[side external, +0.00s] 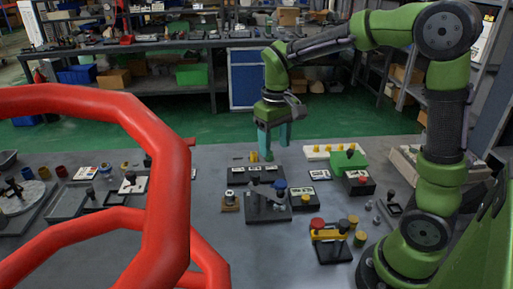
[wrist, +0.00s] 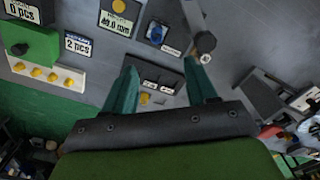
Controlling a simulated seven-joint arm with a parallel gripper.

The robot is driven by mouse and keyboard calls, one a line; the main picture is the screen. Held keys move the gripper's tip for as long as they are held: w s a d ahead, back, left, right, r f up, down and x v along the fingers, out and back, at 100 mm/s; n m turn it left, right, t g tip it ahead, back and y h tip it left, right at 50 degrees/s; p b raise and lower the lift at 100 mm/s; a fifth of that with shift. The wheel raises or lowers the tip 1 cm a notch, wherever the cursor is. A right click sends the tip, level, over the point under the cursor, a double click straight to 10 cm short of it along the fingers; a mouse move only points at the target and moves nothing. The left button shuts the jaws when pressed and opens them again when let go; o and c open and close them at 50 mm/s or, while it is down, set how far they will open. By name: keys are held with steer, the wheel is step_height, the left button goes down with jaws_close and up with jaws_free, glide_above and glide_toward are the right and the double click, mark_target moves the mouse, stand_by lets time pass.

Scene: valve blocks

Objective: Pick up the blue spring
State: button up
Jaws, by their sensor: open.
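I cannot clearly make out a blue spring in either view. A small blue part (side external: 280,184) sits at the top of a dark fixture (side external: 267,209) in the side view, but it is too small to tell its shape. In the wrist view, a small blue shape (wrist: 156,34) shows on a dark, labelled block. My gripper (side external: 273,152) points down above the table behind the fixture, with its teal fingers apart. In the wrist view, my gripper (wrist: 160,68) has its fingers either side of a dark block with labels (wrist: 158,82). Nothing shows held between them.
A green block (side external: 347,161) and a white strip with yellow knobs (side external: 318,150) stand right of my gripper. A red-knobbed fixture (side external: 330,241) is nearer the front. A large red tubular frame (side external: 165,200) blocks part of the left. Bare table (side external: 205,250) lies at the front middle.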

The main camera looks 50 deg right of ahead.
step_height(320, 180, down, 9)
steer(key=shift+r, duration=0.1)
steer(key=shift+d+f, duration=0.2)
steer(key=shift+f, duration=1.15)
steer(key=shift+d+f, duration=0.2)
steer(key=shift+f, duration=1.15)
steer(key=shift+c, duration=0.5)
jaws_close()
